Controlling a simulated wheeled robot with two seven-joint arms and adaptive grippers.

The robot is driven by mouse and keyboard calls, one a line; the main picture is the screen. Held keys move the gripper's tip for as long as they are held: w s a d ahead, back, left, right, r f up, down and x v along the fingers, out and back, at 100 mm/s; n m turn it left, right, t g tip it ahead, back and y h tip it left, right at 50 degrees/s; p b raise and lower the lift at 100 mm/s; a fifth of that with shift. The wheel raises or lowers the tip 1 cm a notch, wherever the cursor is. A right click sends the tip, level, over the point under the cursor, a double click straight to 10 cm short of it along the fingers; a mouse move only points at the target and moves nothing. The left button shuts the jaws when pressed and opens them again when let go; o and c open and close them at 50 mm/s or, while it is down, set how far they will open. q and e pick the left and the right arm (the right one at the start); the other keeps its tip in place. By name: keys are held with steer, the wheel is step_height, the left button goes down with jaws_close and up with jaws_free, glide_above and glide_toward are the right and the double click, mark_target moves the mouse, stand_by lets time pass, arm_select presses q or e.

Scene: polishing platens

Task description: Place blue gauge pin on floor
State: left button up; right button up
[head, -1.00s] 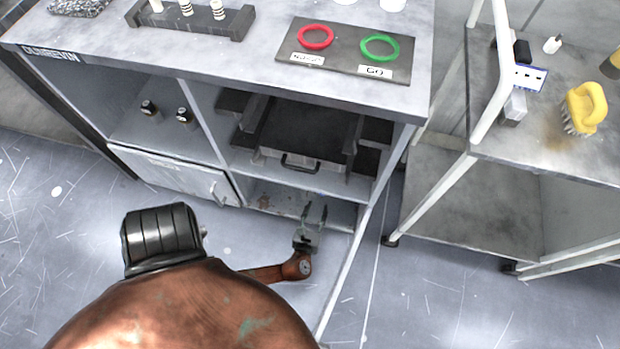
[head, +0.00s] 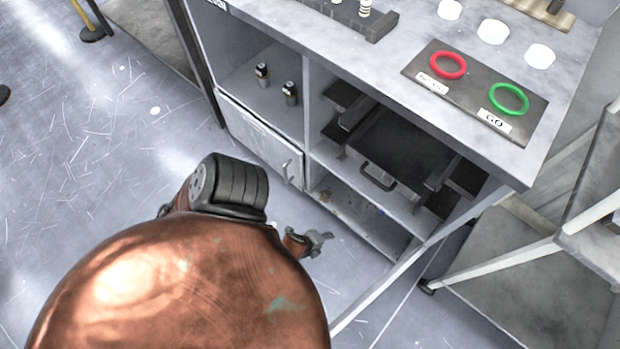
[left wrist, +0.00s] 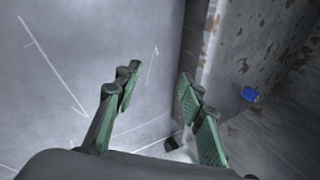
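A small blue object, which looks like the blue gauge pin (left wrist: 250,94), lies on a worn, rust-spotted grey surface at the right of the left wrist view. In the head view it is too small to make out surely in the low open compartment (head: 372,222) of the bench. My left gripper (head: 320,240) is in front of the bench, over the floor (head: 100,200). In the left wrist view its green-padded fingers (left wrist: 160,98) are apart with nothing between them. The blue object is beyond the right finger, not touching it. My right gripper is not in view.
A bench edge (left wrist: 196,60) stands close to the right finger. Above the low compartment is a drawer with a black handle (head: 378,176). A cabinet door (head: 258,138) is left of it. A white-legged cart (head: 540,270) stands at the right. The floor at left is mostly clear.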

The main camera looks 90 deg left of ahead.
arm_select(q)
steer(key=s+d+r+n+h, duration=0.2)
steer(key=d+r+n+h, duration=0.1)
steer(key=d, duration=0.4)
steer(key=s+d+r+n+t+h, duration=0.1)
steer(key=s+d+r+n+h, duration=0.1)
steer(key=d+r+n, duration=0.3)
steer(key=shift+s+d+r+n+t+h, duration=0.35)
steer(key=shift+d+n+h, duration=0.55)
steer(key=shift+d+n, duration=0.25)
